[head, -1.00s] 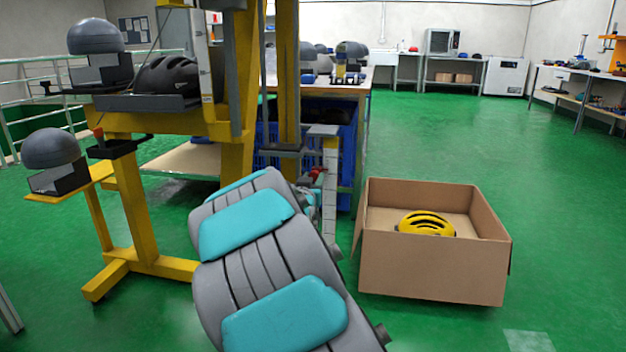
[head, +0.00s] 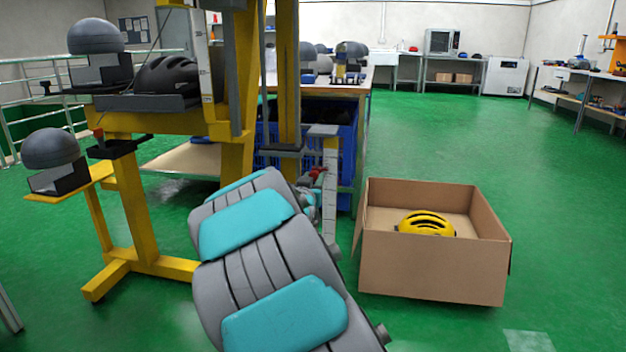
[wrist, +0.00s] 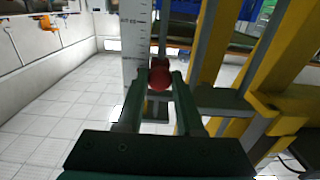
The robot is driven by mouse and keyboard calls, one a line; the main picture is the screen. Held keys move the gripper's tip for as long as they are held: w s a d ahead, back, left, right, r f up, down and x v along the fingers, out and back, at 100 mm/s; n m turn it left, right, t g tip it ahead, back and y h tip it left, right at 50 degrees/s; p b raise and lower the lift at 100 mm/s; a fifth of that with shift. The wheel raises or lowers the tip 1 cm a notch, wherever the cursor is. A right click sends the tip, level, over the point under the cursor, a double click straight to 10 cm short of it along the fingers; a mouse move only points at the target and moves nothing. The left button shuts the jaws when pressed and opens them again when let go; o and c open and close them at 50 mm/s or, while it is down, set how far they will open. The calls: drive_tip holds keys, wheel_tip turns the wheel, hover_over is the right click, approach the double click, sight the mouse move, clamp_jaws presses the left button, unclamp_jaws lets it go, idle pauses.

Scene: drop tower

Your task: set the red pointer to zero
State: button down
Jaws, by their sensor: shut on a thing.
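The red pointer (wrist: 159,75) sits between my fingertips in the wrist view, in front of a white scale (wrist: 135,45) with dark graduations. My gripper (wrist: 158,80) is shut on it. In the head view the red pointer (head: 318,171) shows as a small red spot beside the upright scale strip (head: 329,195). My arm covers most of my gripper there. I cannot read which mark the pointer stands at.
The yellow drop tower frame (head: 240,90) stands at the left, with grey headforms (head: 96,36) and a black helmet (head: 168,75) on it. A cardboard box (head: 432,270) holding a yellow helmet (head: 426,224) stands at the right. Green floor is clear beyond it.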

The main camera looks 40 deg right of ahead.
drive_tip(key=shift+r, duration=0.1)
wheel_tip(320, 180, up, 4)
drive_tip(key=p, duration=0.2)
drive_tip(key=shift+p, duration=0.3)
